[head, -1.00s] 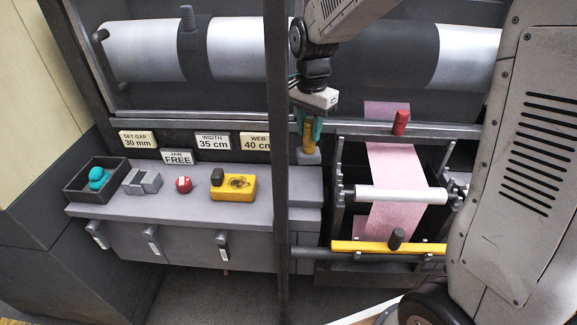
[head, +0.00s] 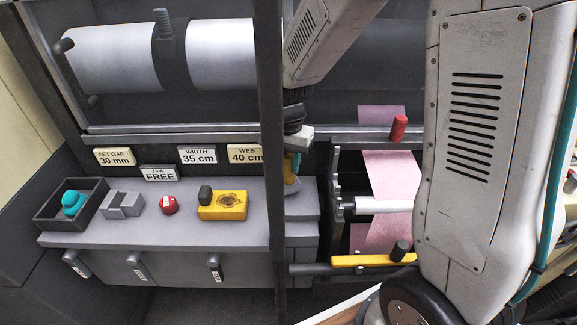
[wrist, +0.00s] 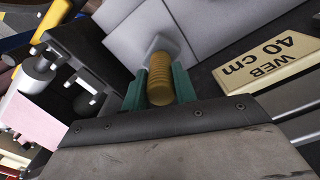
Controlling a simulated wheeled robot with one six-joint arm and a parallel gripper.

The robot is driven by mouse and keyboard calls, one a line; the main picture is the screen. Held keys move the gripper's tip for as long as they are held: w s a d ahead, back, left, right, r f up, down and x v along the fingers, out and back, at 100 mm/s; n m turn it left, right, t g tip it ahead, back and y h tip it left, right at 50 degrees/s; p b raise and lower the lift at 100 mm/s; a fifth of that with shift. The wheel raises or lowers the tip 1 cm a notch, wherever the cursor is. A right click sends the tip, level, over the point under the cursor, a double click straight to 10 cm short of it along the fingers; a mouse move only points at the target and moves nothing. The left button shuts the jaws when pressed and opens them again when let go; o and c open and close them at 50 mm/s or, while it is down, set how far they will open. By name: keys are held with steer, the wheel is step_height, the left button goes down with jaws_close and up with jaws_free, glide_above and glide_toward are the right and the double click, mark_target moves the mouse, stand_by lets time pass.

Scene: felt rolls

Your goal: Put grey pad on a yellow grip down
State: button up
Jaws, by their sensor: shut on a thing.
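My gripper (head: 291,165) is to the right of the dark upright post, over the right end of the grey bench (head: 230,225). Its teal fingers, clear in the wrist view (wrist: 160,88), are shut on the ribbed yellow grip (wrist: 160,78). The grey pad (wrist: 163,46) is at the far end of the grip, beyond the fingertips. In the head view the pad (head: 292,185) shows low beside the post, close to the bench top. I cannot tell whether it touches the bench.
On the bench stand a dark tray (head: 48,222) with a teal thing, a grey block (head: 122,204), a red knob (head: 168,205) and a yellow block (head: 222,206). The post (head: 272,150) stands close by. A pink web (head: 392,175) runs at right.

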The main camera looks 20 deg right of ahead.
steer(key=shift+f, duration=0.75)
steer(key=shift+f, duration=0.1)
steer(key=o, duration=1)
steer(key=shift+f, duration=0.1)
step_height(320, 180, up, 12)
steer(key=shift+r, duration=0.25)
steer(key=shift+s+a, duration=0.15)
